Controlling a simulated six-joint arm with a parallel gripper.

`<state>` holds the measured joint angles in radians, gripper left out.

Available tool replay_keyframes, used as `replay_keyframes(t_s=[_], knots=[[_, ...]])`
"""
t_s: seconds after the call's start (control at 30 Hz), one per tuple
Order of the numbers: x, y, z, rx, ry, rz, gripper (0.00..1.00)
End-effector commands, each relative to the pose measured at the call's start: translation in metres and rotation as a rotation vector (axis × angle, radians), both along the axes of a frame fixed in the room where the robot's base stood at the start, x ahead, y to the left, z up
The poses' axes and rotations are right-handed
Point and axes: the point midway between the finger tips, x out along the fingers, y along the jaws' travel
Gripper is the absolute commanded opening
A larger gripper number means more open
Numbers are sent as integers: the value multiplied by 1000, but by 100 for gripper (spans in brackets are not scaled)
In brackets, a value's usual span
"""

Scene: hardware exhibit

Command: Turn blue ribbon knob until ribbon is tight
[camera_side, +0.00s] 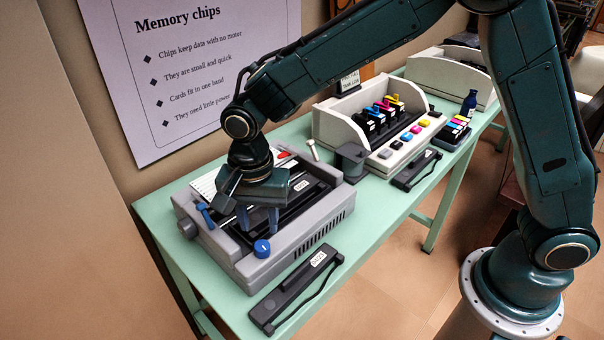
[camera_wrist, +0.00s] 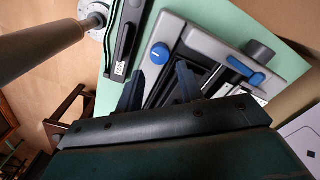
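The blue knob (camera_side: 262,249) is round, with a small white mark. It sits on the front corner of the grey machine (camera_side: 318,228). In the wrist view the knob (camera_wrist: 160,53) shows just beyond my fingertips, roughly in line with the gap. My gripper (camera_side: 258,225) points down over the machine's open top, behind the knob. Its two fingers are spread with nothing between them, also in the wrist view (camera_wrist: 158,78). They look apart from the knob. A black ribbon cartridge (camera_side: 305,196) seems to lie in the machine, partly hidden by my gripper. I cannot tell how tight any ribbon is.
A blue lever (camera_side: 204,214) stands on the machine's left side, near a grey side knob (camera_side: 187,229). A spare black cartridge (camera_side: 297,290) lies in front on the green table (camera_side: 376,210). A white rack with ink cartridges (camera_side: 335,122) stands to the right.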

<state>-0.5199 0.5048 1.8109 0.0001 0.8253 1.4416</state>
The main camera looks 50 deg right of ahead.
Motion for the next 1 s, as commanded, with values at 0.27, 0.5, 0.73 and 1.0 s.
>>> replay_keyframes(t_s=[0.27,0.5,0.73,1.0], knots=[[1,0,49,2,-4,0,37],[0,0,73,1,-1,-1,37],[0,0,80,0,0,-1,37],[0,0,80,1,-1,0,37]])
